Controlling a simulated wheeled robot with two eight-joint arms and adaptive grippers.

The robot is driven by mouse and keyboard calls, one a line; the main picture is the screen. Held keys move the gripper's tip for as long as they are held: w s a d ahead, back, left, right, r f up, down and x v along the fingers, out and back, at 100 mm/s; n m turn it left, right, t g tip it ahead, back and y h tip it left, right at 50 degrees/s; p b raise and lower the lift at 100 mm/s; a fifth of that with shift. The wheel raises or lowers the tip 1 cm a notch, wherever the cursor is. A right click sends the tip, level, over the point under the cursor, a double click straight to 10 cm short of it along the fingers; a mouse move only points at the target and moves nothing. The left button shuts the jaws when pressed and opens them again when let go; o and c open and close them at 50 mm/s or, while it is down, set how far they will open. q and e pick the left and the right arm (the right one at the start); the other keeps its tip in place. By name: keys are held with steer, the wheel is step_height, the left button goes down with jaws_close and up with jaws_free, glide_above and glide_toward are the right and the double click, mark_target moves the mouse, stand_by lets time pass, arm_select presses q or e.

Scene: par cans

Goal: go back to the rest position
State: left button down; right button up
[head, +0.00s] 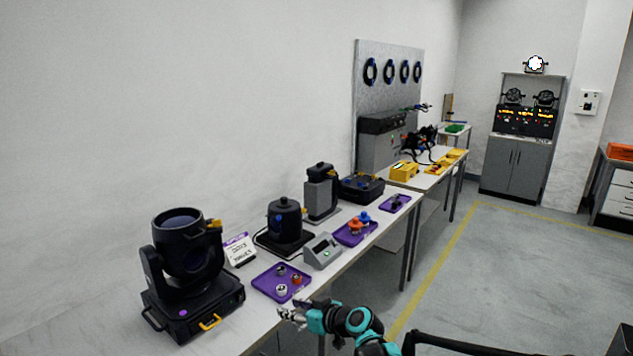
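My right gripper (287,314) shows at the bottom centre, at the front edge of the long table (230,330). Its teal and black arm comes in from the lower right. Its pale fingers point left, and they are too small here to tell whether they are open or shut. No object shows clearly between them. The nearest purple tray (262,284) lies just beyond the gripper and holds a few small grey and orange parts. My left gripper is out of view.
A large black moving-head light (183,270) stands at the near left of the table. A grey meter box (322,251), another purple tray (346,238) and a black can light (285,221) stand farther along. Open floor with a yellow line (437,264) lies to the right.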

steer(key=s+d+r+m+g+h, duration=0.1)
steer(key=s+d+r+m+h, duration=0.1)
steer(key=s+d, duration=0.5)
steer(key=s+d+r+m+h, duration=0.1)
steer(key=s+d+m+h, duration=0.15)
steer(key=s+d, duration=0.45)
steer(key=s+d+f+m+h, duration=0.2)
steer(key=s+d, duration=0.3)
steer(key=s, duration=0.4)
steer(key=s+d+f+m+g+h, duration=0.1)
steer(key=s+d, duration=0.4)
steer(key=s, duration=0.5)
steer(key=shift+d+f+m+h, duration=0.35)
steer(key=shift+f+h, duration=0.5)
steer(key=shift+h, duration=0.4)
steer(key=shift+s+a, duration=0.1)
